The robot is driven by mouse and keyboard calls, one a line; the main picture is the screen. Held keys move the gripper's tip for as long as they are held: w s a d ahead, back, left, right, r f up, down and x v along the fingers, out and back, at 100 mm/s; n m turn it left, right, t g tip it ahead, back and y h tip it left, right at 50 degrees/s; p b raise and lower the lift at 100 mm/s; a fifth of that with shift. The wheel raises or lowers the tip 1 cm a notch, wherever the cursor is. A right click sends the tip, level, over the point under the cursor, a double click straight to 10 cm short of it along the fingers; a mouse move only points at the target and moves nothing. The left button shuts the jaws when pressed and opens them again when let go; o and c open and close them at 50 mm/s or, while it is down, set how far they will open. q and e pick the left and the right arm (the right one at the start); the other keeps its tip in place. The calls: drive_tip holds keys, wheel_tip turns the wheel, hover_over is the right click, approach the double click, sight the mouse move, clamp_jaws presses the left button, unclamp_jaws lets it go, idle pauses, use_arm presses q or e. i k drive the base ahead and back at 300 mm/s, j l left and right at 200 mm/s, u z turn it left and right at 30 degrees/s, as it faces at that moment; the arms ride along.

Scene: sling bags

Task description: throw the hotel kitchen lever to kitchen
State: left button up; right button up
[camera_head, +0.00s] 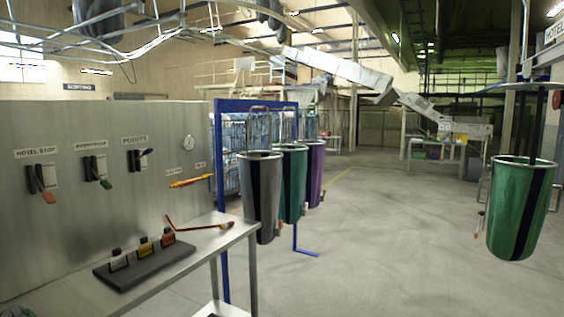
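A grey metal panel (70,240) on the left carries three levers in a row. The left lever (47,195), under a sign that seems to read HOTEL STOP, has a red-orange handle hanging down. The middle lever (104,182) has a green handle hanging down, and its label is too small to read. The right lever (145,152), under a sign reading POINTS, has a dark handle tilted up to the right. I cannot read a kitchen mark on any of them. Neither of my grippers can be made out in the head view.
Grey (258,195), teal (293,185) and purple (316,170) bags hang by a blue frame. A green bag (515,225) hangs right. The middle floor is clear.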

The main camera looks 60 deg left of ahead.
sight(148, 150)
drive_tip(key=u, duration=2.9)
drive_tip(key=i+l, duration=0.1)
drive_tip(key=i, duration=1.15)
drive_tip(key=i+l, duration=0.1)
drive_tip(key=i, duration=1.1)
